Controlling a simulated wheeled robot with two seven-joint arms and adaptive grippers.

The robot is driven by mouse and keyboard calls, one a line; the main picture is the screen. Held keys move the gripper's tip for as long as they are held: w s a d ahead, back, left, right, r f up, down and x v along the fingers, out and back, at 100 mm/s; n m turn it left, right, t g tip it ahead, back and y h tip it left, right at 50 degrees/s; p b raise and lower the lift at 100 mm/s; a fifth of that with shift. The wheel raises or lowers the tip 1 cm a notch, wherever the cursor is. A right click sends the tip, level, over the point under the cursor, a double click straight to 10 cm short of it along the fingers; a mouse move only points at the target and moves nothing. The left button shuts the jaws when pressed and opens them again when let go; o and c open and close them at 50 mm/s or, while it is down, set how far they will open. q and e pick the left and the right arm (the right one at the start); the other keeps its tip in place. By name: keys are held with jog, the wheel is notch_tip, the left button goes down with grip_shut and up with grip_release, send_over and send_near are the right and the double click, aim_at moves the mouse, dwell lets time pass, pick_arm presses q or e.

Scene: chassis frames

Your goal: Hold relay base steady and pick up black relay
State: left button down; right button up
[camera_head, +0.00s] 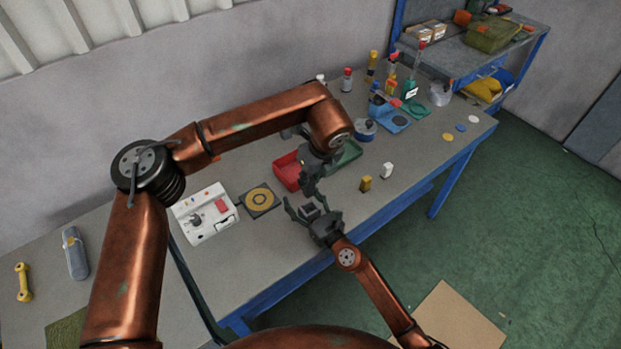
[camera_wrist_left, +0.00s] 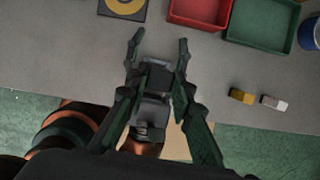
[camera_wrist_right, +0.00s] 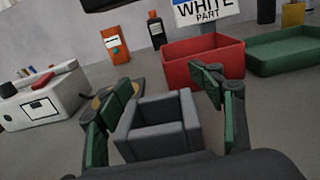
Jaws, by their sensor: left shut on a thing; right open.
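A grey, open-topped block, apparently the relay base (camera_wrist_right: 160,125), stands between the finger pads in the right wrist view. It shows as a small dark block (camera_head: 309,210) in the head view and between the fingers in the left wrist view (camera_wrist_left: 157,76). I cannot make out the black relay clearly apart from the base.
A red bin (camera_wrist_right: 203,64) and a green bin (camera_wrist_right: 285,52) stand behind the grippers. A yellow block (camera_head: 366,184) and a white block (camera_head: 387,170) stand to the right near the table edge. A white fixture (camera_head: 204,213) and a square pad with yellow rings (camera_head: 260,199) lie left.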

jog(key=v, duration=1.2)
